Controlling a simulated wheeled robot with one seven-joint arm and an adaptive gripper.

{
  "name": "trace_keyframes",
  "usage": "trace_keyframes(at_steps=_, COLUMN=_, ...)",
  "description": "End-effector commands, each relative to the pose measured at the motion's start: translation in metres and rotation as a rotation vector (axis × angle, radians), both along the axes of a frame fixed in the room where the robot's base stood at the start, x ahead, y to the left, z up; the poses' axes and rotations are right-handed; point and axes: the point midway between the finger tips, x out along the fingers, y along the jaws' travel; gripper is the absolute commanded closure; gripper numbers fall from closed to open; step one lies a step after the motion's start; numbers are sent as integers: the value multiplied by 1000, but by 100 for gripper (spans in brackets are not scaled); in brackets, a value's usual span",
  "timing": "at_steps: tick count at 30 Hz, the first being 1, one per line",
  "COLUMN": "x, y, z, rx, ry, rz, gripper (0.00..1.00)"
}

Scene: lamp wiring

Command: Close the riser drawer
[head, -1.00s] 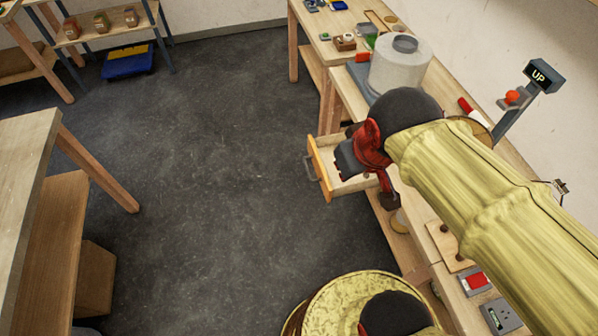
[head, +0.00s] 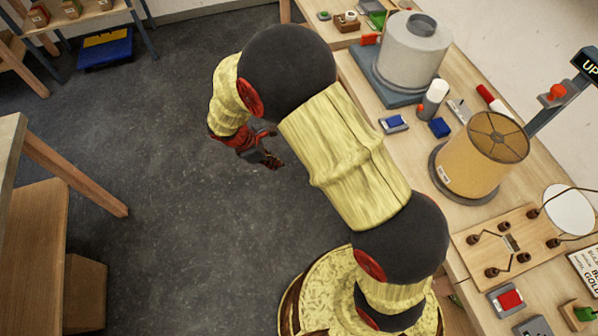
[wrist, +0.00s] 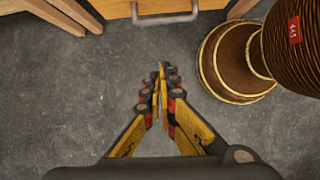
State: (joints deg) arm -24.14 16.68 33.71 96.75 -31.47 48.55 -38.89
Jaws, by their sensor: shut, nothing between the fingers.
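The riser drawer's orange wooden front (wrist: 115,8) and its grey bar handle (wrist: 166,19) show at the top edge of the wrist view. In the head view the drawer is hidden behind my arm, and how far out it stands cannot be told. My gripper (wrist: 160,72) is shut and empty, with its fingertips pointing towards the handle and a gap of floor seen between them. In the head view my gripper (head: 270,160) hangs over the open floor, left of the bench.
The bench (head: 457,115) on the right carries a grey cylinder (head: 411,52), a lamp with a tan shade (head: 480,155), a wiring board (head: 510,243) and small blocks. Wooden legs (wrist: 58,12) flank the drawer in the wrist view.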

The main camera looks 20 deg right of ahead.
Motion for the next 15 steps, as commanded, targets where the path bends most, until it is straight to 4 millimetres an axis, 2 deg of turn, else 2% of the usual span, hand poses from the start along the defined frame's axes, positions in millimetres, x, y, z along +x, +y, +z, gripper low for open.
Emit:
trace_keyframes(at_steps=1, x=0, y=1, z=-8, rx=-7, ry=11, rz=17, gripper=100)
trace_keyframes(at_steps=5, x=0, y=-1, z=-20, rx=-14, ry=19, rz=34, gripper=100)
trace_keyframes(at_steps=8, x=0, y=-6, z=-31, rx=-14, ry=21, rz=32, gripper=100)
trace_keyframes(at_steps=15, x=-1, y=-27, z=-74, rx=-13, ry=21, rz=31, gripper=100)
